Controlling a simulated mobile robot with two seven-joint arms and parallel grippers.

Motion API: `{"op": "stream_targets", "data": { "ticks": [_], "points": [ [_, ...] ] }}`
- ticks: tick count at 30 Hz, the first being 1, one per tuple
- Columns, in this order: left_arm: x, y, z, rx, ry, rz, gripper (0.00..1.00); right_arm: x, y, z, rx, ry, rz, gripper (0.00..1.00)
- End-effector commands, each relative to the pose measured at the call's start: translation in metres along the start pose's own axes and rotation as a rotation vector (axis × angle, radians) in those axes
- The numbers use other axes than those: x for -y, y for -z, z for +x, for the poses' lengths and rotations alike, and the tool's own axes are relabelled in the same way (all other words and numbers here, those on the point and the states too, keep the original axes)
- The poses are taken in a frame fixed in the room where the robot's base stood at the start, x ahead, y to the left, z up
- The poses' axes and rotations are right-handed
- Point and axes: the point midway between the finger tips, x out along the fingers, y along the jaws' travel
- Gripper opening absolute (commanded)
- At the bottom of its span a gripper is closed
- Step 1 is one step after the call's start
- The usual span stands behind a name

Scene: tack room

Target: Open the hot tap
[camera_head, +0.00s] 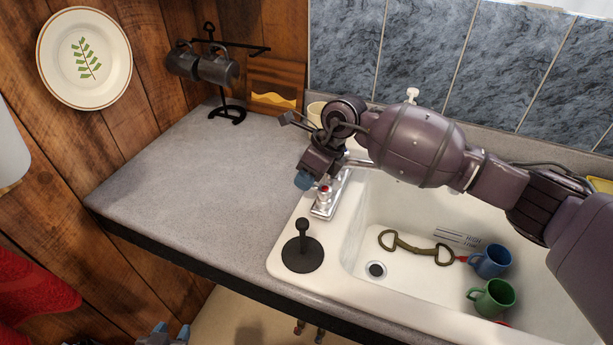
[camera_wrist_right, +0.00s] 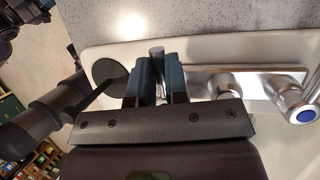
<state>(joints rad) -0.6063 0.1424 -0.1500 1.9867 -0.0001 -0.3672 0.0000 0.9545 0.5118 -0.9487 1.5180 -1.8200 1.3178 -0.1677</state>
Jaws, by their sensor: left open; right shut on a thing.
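The hot tap (camera_head: 324,194), a chrome knob with a red mark, stands on the chrome tap base (camera_head: 322,211) at the sink's left rim. My right gripper (camera_head: 305,180) reaches over the sink to it, pointing down. In the right wrist view, the right gripper's blue fingers (camera_wrist_right: 157,82) are shut on a chrome part, the hot tap's handle (camera_wrist_right: 157,60). The cold tap with a blue cap (camera_wrist_right: 297,108) shows to the right there. My left gripper (camera_head: 168,334) is open and empty at the bottom edge of the head view, below the counter. Part of the spout is hidden by my right arm.
The sink holds a blue mug (camera_head: 491,262), a green mug (camera_head: 492,298) and a brass bit-like piece (camera_head: 415,250). The grey counter (camera_head: 200,175) on the left is clear before the mug stand (camera_head: 226,110).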

Motion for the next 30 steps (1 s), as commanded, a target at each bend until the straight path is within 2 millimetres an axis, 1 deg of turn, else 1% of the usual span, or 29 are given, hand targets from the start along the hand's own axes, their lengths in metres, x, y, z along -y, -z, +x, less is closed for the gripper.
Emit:
{"op": "stream_targets", "data": {
  "ticks": [8,21,30],
  "points": [
    [-0.002,-0.014,0.009,0.002,-0.001,0.000,0.43,-0.003,0.001,0.004,-0.020,-0.035,-0.088,0.00],
    [-0.007,-0.063,0.033,0.033,-0.005,0.002,0.43,-0.017,0.006,0.008,-0.088,-0.169,-0.402,0.00],
    [-0.010,-0.090,0.041,0.062,-0.008,0.002,0.43,-0.025,0.009,0.006,-0.123,-0.242,-0.577,0.00]
  ]
}}
